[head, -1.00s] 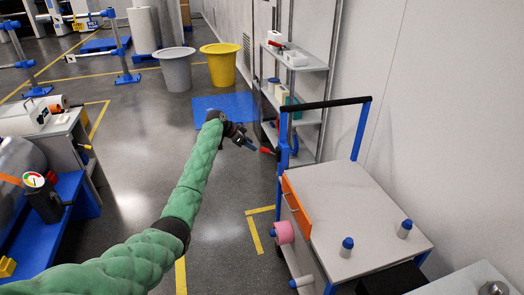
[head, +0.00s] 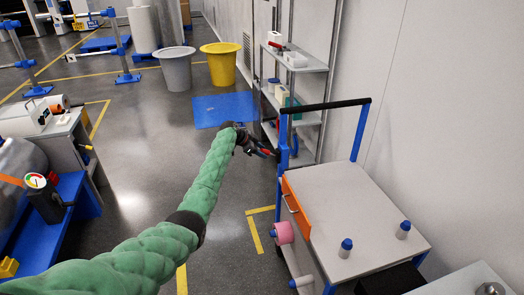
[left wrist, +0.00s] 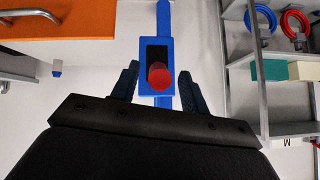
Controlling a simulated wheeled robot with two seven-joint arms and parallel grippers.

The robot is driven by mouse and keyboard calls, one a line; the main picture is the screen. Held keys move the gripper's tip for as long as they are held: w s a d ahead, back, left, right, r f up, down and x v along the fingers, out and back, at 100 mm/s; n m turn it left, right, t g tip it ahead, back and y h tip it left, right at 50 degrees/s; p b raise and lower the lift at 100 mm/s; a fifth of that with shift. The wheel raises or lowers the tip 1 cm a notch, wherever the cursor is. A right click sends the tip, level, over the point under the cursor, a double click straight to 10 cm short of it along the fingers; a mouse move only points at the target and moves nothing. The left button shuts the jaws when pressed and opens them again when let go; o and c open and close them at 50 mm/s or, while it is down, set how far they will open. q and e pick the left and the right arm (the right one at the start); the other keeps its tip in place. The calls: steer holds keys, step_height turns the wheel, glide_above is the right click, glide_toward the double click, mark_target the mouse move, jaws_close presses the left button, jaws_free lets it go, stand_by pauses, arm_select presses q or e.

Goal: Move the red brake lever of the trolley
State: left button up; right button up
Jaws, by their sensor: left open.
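The trolley (head: 345,215) has a grey top, an orange drawer front (head: 296,207) and blue posts with a black handle bar. Its red brake lever (left wrist: 160,76) shows in the left wrist view as a round red end on a dark slot in a blue plate (left wrist: 146,48) on a blue post. My left gripper (left wrist: 159,70) is open, with one finger on each side of the lever and visible space on both sides. My right gripper is not in view.
A grey shelf rack (head: 300,66) stands against the wall behind the trolley. A blue mat (head: 224,110), a grey bin (head: 175,69) and a yellow bin (head: 219,64) are farther back. The floor left of the trolley is clear.

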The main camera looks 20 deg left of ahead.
arm_select(q)
steer(key=shift+w+d+f, duration=0.15)
steer(key=shift+d+f, duration=0.1)
steer(key=shift+f, duration=0.05)
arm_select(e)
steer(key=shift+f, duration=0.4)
arm_select(q)
jaws_close()
steer(key=shift+f, duration=0.1)
